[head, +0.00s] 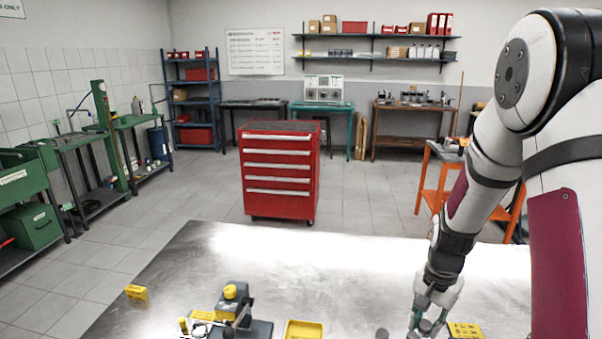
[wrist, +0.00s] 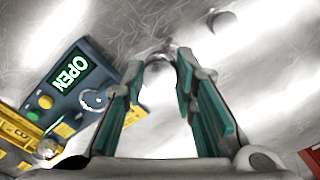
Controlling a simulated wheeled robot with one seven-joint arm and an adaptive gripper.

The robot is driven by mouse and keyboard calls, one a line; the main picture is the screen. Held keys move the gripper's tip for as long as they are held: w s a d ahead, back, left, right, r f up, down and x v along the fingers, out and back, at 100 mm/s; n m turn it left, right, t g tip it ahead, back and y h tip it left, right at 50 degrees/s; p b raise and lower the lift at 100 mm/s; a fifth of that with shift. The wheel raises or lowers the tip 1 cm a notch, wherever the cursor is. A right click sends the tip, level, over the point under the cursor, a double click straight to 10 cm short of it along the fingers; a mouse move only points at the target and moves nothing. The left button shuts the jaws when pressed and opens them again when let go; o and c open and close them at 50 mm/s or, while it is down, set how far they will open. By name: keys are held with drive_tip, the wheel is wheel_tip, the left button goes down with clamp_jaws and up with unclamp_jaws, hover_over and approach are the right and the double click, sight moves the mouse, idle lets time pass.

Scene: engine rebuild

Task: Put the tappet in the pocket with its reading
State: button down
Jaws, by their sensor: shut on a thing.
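My gripper (head: 428,328) is low over the metal table at the lower right of the head view. In the wrist view its teal-padded fingers (wrist: 160,80) are closed around a small shiny metal piece, the tappet (wrist: 158,64), which is partly hidden between the fingertips. A dark gauge unit (wrist: 42,88) lies left of the fingers in the wrist view; its green-lit display (wrist: 70,73) reads "OPEN". A yellow labelled block (wrist: 14,128) is at the left edge there. A yellow block with dark markings (head: 465,330) is just right of my gripper in the head view.
The metal table (head: 330,270) is bare toward its far side. A grey round piece (head: 382,333) stands left of my gripper. A yellow tray (head: 304,330), a dark fixture with a yellow knob (head: 230,292) and a small yellow block (head: 136,292) lie further left.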

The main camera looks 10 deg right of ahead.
drive_tip(key=w+a+n, duration=1)
drive_tip(key=w+a, duration=0.2)
drive_tip(key=a, duration=0.1)
drive_tip(key=shift+a+n, duration=0.3)
drive_tip(key=shift+a, duration=0.05)
drive_tip(key=shift+w, duration=0.1)
